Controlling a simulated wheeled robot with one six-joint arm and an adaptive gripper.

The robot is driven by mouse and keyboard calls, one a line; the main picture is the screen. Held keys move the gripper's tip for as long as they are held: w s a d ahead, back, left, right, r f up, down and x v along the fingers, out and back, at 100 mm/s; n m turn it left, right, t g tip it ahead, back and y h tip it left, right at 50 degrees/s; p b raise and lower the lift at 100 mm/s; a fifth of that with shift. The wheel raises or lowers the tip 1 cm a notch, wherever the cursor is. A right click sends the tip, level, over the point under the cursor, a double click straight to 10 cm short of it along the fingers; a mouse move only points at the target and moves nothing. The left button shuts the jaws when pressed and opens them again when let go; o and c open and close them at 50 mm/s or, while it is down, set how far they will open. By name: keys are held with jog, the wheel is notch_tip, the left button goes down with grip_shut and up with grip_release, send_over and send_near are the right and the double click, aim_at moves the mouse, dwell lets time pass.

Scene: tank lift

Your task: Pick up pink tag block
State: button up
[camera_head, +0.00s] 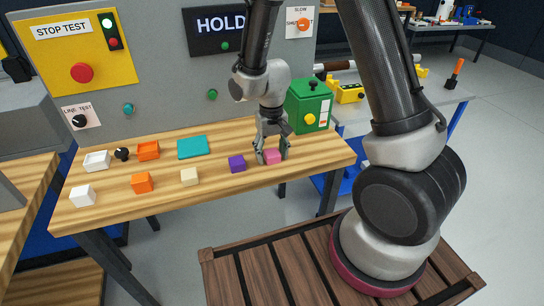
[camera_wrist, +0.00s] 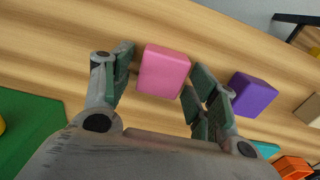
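The pink block (camera_head: 272,157) sits on the wooden table near its right front part. In the wrist view the pink block (camera_wrist: 164,71) lies between the two fingers, with a small gap on each side. My gripper (camera_head: 271,156) points down over it and is open, one finger on either side. The gripper's green-padded fingers (camera_wrist: 160,82) also show in the wrist view. I cannot see a tag on the block's visible faces.
A purple block (camera_head: 237,163) stands close beside the pink one, near one finger. Cream (camera_head: 189,177), orange (camera_head: 142,183) and white (camera_head: 82,196) blocks line the table (camera_head: 210,213) to the left. A green box (camera_head: 309,104) stands behind right. A teal mat (camera_head: 193,147) lies behind.

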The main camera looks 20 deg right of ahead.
jog(key=c, duration=0.8)
jog(key=shift+o, duration=0.2)
